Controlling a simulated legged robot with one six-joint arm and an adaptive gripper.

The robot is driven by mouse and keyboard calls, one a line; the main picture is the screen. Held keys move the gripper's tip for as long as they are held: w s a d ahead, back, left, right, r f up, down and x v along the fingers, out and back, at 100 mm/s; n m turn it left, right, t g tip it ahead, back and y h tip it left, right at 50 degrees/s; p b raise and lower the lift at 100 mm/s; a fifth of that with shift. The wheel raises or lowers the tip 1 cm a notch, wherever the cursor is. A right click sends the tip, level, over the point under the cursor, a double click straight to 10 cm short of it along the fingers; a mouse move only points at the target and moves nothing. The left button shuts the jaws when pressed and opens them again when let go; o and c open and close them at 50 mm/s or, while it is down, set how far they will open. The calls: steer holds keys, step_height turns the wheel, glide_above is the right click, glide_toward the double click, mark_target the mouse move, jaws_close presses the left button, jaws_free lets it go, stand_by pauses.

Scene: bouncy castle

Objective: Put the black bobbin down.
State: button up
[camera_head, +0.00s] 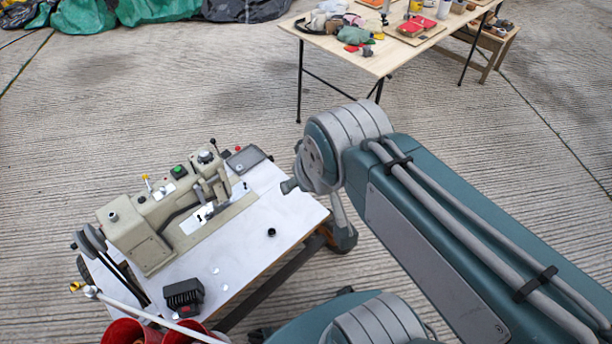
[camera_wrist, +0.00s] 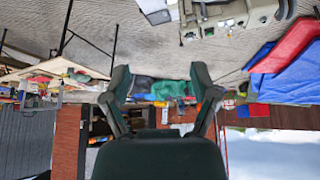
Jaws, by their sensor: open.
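The black bobbin (camera_head: 271,232) is a small dark cylinder standing on the white top of the sewing table (camera_head: 240,246), to the right of the beige sewing machine (camera_head: 160,215). Nothing touches it. My gripper (camera_wrist: 160,80) is open in the wrist view, its two dark green fingers spread with nothing between them. The wrist view is upside down, with the machine (camera_wrist: 240,12) at its top edge, well away from the fingers. I cannot make out my gripper in the head view, where my arm fills the right side.
A black box (camera_head: 184,295) with a red mark and small white discs (camera_head: 215,270) lie on the sewing table. Red buckets (camera_head: 130,331) stand at its front. A wooden table (camera_head: 385,55) with cluttered goods is at the back right. Bare floor lies between the tables.

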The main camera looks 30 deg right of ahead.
steer(key=shift+o, duration=0.6)
steer(key=shift+s, duration=0.4)
steer(key=n+g, duration=0.6)
steer(key=n, duration=0.7)
glide_above(272, 233)
step_height(272, 233, down, 54)
steer(key=f, duration=1.1)
steer(key=shift+w+f, duration=0.1)
steer(key=shift+w, duration=0.15)
steer(key=c, duration=0.9)
